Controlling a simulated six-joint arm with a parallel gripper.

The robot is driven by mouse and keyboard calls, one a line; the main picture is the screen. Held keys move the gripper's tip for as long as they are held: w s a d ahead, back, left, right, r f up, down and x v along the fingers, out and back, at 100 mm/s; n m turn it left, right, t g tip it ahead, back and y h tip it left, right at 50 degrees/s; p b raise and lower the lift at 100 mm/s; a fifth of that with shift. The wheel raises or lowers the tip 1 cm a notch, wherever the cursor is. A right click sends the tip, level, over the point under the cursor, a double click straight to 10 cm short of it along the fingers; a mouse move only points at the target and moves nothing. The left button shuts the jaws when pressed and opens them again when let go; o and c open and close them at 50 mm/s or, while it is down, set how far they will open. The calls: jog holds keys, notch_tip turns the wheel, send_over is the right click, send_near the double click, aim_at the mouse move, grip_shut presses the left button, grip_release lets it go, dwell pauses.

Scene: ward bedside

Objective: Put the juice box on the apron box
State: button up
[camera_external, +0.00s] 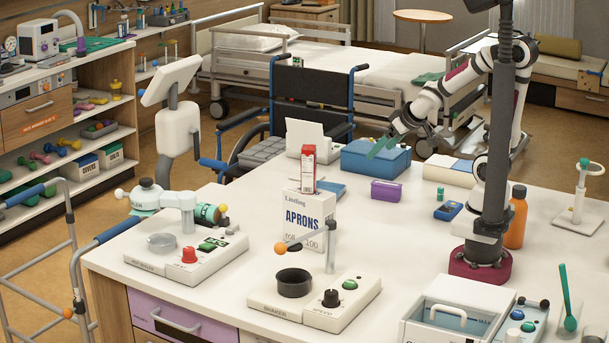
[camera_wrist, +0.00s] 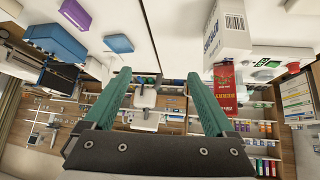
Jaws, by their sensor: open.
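The juice box (camera_external: 308,168) is a red and white carton standing upright on top of the white apron box (camera_external: 311,222), which stands on the counter. In the wrist view, which looks upside down, the red juice box (camera_wrist: 224,88) meets the apron box (camera_wrist: 228,30) at its top face. My gripper (camera_external: 384,146) is to the right of the juice box, apart from it, above a blue box. Its teal fingers (camera_wrist: 158,76) are spread with nothing held between them. The juice box shows just beyond the right finger in the wrist view.
The blue box (camera_external: 376,160) and a purple box (camera_external: 386,191) stand right of the apron box. A shaker device (camera_external: 340,310) stands in front of it. An orange bottle (camera_external: 516,217) is near my base.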

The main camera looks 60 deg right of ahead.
jog(key=s+a+m+g+y, duration=0.1)
jog(key=s+a+g, duration=0.1)
jog(key=s, duration=0.4)
jog(key=s+a+f+m+g+y, duration=0.1)
jog(key=s+a+g, duration=0.2)
jog(key=s, duration=0.3)
jog(key=s+a+m+g+y, duration=0.1)
jog(key=s+a+g+y, duration=0.1)
jog(key=s, duration=0.5)
jog(key=a+g, duration=0.1)
jog(key=a, duration=0.1)
jog(key=shift+a+f, duration=0.15)
jog(key=shift+a, duration=0.15)
